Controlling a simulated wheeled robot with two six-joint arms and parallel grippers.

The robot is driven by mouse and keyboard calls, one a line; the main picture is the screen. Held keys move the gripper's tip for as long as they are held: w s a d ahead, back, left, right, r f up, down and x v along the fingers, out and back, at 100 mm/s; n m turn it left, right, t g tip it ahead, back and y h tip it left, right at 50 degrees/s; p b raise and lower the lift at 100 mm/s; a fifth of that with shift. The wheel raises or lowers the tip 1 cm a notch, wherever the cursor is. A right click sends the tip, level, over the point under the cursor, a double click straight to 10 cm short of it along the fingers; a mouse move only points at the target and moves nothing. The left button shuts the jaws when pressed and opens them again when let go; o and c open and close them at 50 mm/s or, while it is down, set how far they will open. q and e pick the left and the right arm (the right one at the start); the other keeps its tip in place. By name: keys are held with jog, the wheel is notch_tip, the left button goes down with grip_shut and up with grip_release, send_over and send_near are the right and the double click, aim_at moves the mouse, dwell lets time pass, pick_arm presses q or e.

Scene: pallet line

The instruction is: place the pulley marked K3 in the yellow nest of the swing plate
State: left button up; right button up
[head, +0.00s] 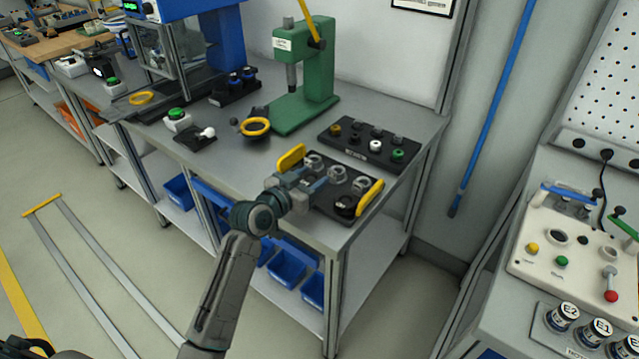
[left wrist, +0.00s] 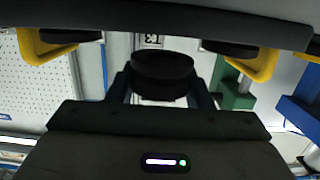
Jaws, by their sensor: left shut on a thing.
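My left gripper (head: 322,181) is over the black tray (head: 325,208) with yellow handles at the front of the bench. In the left wrist view its fingers (left wrist: 162,92) are shut on a dark round pulley (left wrist: 162,70). I cannot read a mark on this pulley, and the head view does not show it clearly. Several grey metal parts (head: 362,186) sit in the tray near the gripper. A yellow ring nest (head: 255,127) lies on a dark plate left of the green press. I cannot confirm that this is the swing plate. My right gripper is not in view.
The green press (head: 318,85) stands behind the tray. A black rack (head: 368,142) with small parts is at the back right. A green push-button (head: 177,114) and another yellow ring (head: 141,98) are to the left. Bare bench top lies between the nest and the tray.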

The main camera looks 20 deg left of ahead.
pick_arm(q)
jog(key=shift+w+d, duration=0.45)
jog(key=shift+d, duration=0.05)
jog(key=shift+w+d+f+p, duration=0.15)
jog(key=shift+d+f+p, duration=0.05)
jog(key=shift+f, duration=0.35)
jog(key=shift+w+d+f+p, duration=0.15)
jog(key=shift+d+f, duration=0.05)
jog(key=shift+f, duration=0.85)
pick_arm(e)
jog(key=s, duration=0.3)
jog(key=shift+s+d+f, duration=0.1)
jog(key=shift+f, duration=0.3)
pick_arm(q)
jog(key=shift+f, duration=0.2)
jog(key=o, duration=1.1)
jog(key=shift+c, duration=0.2)
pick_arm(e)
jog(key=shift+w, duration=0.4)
